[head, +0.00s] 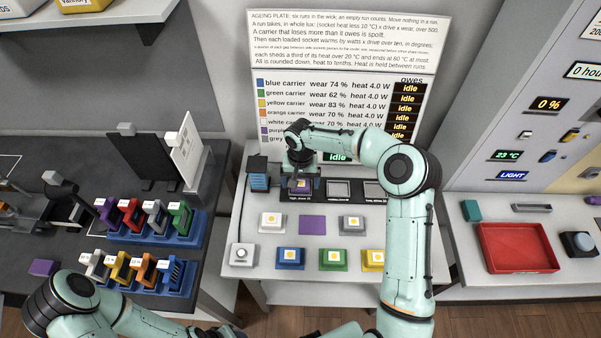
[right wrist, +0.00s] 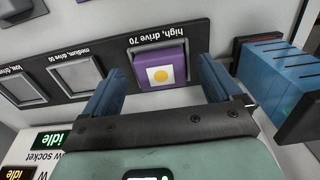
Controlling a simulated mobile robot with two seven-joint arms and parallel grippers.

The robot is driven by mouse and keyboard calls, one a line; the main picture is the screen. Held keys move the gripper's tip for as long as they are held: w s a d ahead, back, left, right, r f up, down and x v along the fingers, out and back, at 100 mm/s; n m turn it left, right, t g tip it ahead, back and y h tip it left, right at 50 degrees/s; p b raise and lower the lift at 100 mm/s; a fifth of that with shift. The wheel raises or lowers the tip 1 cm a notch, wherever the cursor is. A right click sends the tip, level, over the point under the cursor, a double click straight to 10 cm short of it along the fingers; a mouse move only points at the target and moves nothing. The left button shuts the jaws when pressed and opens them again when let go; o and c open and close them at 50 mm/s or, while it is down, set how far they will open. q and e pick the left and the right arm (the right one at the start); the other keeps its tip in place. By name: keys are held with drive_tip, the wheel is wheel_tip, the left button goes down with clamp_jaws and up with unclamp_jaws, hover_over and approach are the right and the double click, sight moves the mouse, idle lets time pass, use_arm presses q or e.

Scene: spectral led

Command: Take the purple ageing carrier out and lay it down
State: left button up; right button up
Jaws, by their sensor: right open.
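The purple carrier (head: 301,186), with a yellow dot on a white square, sits in the socket labelled "high, drive 70" of the dark socket strip. It also shows in the right wrist view (right wrist: 158,76). My right gripper (head: 300,176) is open above this socket; in the right wrist view its two blue fingers (right wrist: 159,70) stand on either side of the carrier, with visible gaps. A flat purple patch (head: 312,225) lies bare on the bench between the white carrier (head: 270,222) and the grey carrier (head: 352,223). My left gripper is out of view.
Blue (head: 290,258), green (head: 332,259) and yellow (head: 373,259) carriers stand in the front row. A blue slotted block (head: 259,180) stands close left of the strip. The other two sockets, including the medium one (head: 339,188), look empty. The right forearm hides part of the bench.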

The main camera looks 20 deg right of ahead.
sight(300, 185)
drive_tip(key=shift+f, duration=0.35)
drive_tip(key=c, duration=1.2)
drive_tip(key=shift+r, duration=0.1)
drive_tip(key=shift+c, duration=0.3)
drive_tip(key=shift+r, duration=0.35)
drive_tip(key=shift+r+p, duration=0.3)
drive_tip(key=shift+r, duration=0.6)
drive_tip(key=shift+r, duration=0.2)
drive_tip(key=shift+r, duration=0.45)
